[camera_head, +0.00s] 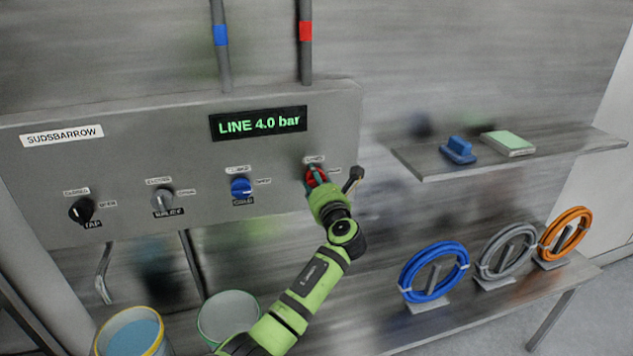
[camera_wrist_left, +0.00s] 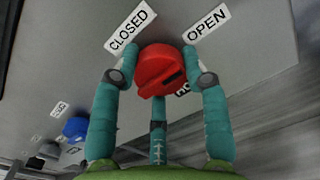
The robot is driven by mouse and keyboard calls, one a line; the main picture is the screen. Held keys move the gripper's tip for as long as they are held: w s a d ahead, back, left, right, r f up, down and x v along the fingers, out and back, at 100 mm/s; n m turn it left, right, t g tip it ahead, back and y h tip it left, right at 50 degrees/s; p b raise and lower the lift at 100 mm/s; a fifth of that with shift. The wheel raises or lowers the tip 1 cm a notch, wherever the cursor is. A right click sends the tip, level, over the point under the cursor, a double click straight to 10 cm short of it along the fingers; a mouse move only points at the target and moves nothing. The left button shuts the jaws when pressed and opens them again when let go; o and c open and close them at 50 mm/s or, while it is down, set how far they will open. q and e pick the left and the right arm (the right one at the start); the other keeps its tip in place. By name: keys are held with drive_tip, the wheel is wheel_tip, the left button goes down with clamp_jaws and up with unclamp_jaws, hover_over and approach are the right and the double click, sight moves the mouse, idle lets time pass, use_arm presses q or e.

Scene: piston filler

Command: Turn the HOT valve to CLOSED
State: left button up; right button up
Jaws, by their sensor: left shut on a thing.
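The red HOT valve knob (camera_wrist_left: 163,70) sits on the grey panel. In the wrist view a CLOSED label (camera_wrist_left: 130,26) is up and left of it and an OPEN label (camera_wrist_left: 206,25) up and right. A dark slot marks the knob's lower right side; which label it points to I cannot tell. My left gripper (camera_wrist_left: 160,78) is shut on the knob, with teal fingers at its left and right sides and a third below. In the head view the knob (camera_head: 316,177) is partly hidden by the green gripper. The HOT label is mostly covered. My right gripper is not in view.
A blue knob (camera_head: 240,187), a grey knob (camera_head: 163,199) and a black knob (camera_head: 82,210) are left on the panel. The display (camera_head: 258,124) reads LINE 4.0 bar. A shelf (camera_head: 590,146) and hose coils (camera_head: 434,272) are right; buckets (camera_head: 163,347) stand below.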

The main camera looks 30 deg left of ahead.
use_arm(q)
drive_tip(key=shift+f, duration=0.3)
drive_tip(key=shift+w+d+f+n+b, duration=0.1)
drive_tip(key=shift+n+b, duration=2)
drive_tip(key=shift+n, duration=2.3)
drive_tip(key=shift+d+f+n+b, duration=0.1)
drive_tip(key=shift+n+b, duration=1.95)
drive_tip(key=shift+n, duration=2.35)
drive_tip(key=shift+r, duration=0.1)
drive_tip(key=o, duration=1.2)
drive_tip(key=shift+r, duration=0.1)
drive_tip(key=shift+c, duration=0.2)
drive_tip(key=shift+w+d+r, duration=0.1)
drive_tip(key=shift+w, duration=0.05)
